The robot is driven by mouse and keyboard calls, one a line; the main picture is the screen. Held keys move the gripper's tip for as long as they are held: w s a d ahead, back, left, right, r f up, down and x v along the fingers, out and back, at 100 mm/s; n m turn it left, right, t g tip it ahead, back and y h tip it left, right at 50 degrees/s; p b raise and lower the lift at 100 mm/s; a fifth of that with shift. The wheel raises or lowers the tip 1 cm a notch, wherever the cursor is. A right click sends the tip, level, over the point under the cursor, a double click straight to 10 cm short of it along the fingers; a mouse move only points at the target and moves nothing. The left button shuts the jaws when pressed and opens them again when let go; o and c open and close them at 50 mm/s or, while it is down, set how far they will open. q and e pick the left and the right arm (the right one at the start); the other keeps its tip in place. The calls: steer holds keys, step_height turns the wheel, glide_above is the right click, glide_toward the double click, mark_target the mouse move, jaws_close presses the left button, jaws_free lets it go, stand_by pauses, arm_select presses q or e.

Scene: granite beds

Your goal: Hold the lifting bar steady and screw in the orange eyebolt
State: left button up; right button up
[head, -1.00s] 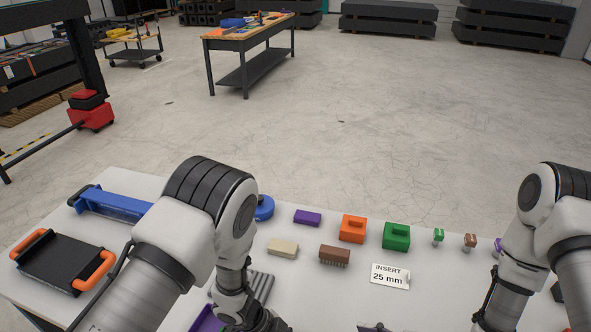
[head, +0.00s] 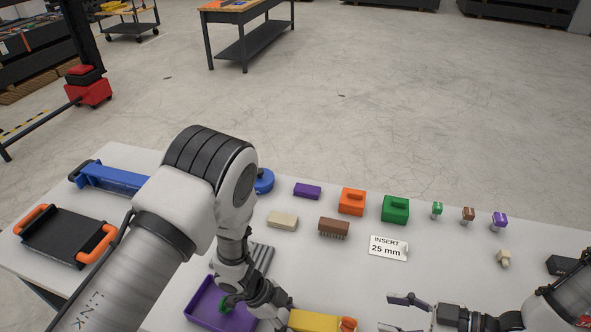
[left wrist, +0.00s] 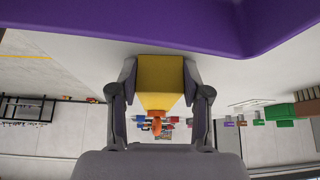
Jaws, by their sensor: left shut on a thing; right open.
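The yellow lifting bar (head: 313,321) is at the bottom edge of the head view, partly cut off. The orange eyebolt (head: 348,324) is at the bar's right end; how deep it sits I cannot tell. My left gripper (head: 283,315) is shut on the bar's left part. In the left wrist view the bar (left wrist: 160,78) is between both fingers, with the orange eyebolt (left wrist: 157,121) at its far end. My right gripper (head: 390,313) is open and empty, right of the eyebolt and apart from it, its fingers pointing left.
A purple tray (head: 205,313) with a green item lies beside my left gripper. An "INSERT 25 mm" card (head: 388,247) lies behind my right gripper. Orange (head: 352,203) and green (head: 396,210) blocks and small knobbed pieces stand further back. The table right of the card is mostly clear.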

steer(key=shift+s+d+r, duration=0.2)
steer(key=shift+s+d, duration=0.1)
steer(key=shift+d, duration=0.1)
arm_select(q)
steer(key=o, duration=1.4)
steer(key=shift+c, duration=0.2)
steer(key=shift+a, duration=0.1)
steer(key=v, duration=1.2)
